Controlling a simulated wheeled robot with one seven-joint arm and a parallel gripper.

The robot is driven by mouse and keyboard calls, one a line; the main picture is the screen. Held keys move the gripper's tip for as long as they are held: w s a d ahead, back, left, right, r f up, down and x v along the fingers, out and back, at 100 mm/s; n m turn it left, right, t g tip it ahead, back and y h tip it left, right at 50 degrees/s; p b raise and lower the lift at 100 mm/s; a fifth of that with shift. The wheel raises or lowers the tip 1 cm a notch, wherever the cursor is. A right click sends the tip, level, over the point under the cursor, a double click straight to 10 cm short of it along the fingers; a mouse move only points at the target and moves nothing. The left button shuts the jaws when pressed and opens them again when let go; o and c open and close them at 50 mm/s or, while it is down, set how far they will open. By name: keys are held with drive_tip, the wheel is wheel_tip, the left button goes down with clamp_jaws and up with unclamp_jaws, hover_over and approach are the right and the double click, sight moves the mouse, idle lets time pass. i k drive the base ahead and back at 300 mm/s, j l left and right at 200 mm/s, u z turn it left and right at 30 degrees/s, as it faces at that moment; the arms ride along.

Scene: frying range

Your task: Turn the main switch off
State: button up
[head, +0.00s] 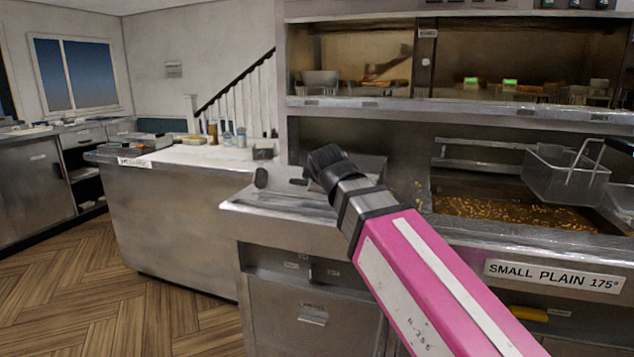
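I cannot pick out for sure which control is the main switch. A small dark switch-like part (313,272) sits between two small labels on the steel front below the worktop, left of my arm. Dark controls (577,3) with green marks show at the top right edge, partly cut off. My gripper (325,165) is at the dark end of my pink arm, in front of the worktop at the picture's middle. It appears above and apart from the small front part. Its fingers are not clear, so I cannot tell whether it is open or holds anything.
A fryer vat (510,212) of oil with floating bits lies at right, a wire basket (565,175) above it. A label (552,276) reads "SMALL PLAIN 175°". A lit heated cabinet (365,103) stands behind. A steel counter (175,215) stands left; the wooden floor (60,290) is clear.

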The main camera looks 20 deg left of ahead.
sight(312, 268)
drive_tip(key=k+l, duration=0.65)
drive_tip(key=k, duration=0.25)
